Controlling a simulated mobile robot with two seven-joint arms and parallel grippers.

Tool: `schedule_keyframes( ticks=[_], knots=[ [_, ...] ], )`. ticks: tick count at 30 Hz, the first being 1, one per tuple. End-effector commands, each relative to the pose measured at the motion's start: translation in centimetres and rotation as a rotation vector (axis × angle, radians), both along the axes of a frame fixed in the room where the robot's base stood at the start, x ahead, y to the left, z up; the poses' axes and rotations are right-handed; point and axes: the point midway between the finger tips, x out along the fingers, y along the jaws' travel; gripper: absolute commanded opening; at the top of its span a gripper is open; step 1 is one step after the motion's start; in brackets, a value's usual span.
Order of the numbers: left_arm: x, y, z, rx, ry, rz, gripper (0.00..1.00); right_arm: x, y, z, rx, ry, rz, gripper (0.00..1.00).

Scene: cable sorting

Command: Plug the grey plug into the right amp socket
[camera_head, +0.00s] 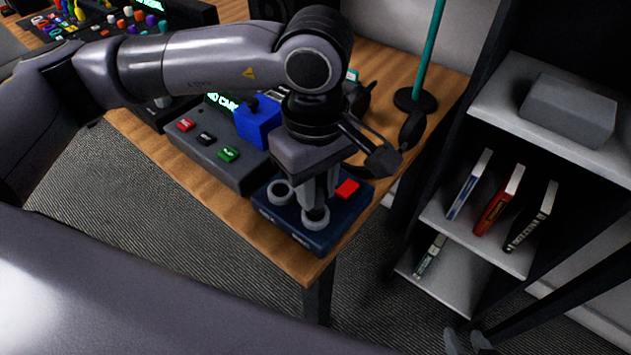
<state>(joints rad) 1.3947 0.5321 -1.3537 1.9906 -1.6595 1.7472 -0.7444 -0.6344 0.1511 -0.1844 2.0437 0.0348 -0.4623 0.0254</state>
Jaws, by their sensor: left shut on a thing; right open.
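The amp (290,232) is a dark blue box at the front corner of the wooden table. It has a left round grey socket (280,192), a right round grey socket (316,221) and a red block (347,189) on top. My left gripper (317,205) points down at the right socket, its fingers shut on the grey plug. The plug is mostly hidden by the fingers, and I cannot tell whether it sits inside the socket or just above it. My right gripper (467,341) is open and empty at the bottom edge, low and away from the table.
A grey box (207,155) with red, black and green buttons stands left of the amp, with a blue block (257,122) behind. A teal pole (428,50) stands at the back. A shelf (489,239) with books is on the right.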

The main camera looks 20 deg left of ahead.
Motion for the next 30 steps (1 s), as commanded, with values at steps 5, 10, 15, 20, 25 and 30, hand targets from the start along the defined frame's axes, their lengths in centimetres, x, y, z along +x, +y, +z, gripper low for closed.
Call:
schedule_keyframes(
  ticks=[5,10,15,20,25,30],
  knots=[
    [0.0,0.0,0.0,0.0,0.0,0.0,0.0,0.0,0.0,-0.1,0.0,0.001,0.0,0.43],
    [0.0,0.0,-0.3,0.0,0.0,0.0,0.0,-0.1,0.0,-0.6,-0.001,0.003,0.0,0.43],
    [0.0,0.0,-0.5,-0.001,0.001,-0.001,0.0,-0.1,0.0,-1.1,0.0,0.004,0.0,0.43],
    [0.0,0.0,-0.5,0.0,0.0,-0.001,0.0,-0.2,0.0,-1.3,0.0,0.004,0.0,0.43],
    [0.0,0.0,-0.4,0.0,0.0,0.0,0.0,-0.2,0.0,-1.2,0.0,0.005,0.0,0.43],
    [0.0,0.0,-0.4,0.0,0.0,0.0,0.0,-0.2,0.0,-1.2,0.0,0.005,0.0,0.43]
  ],
)
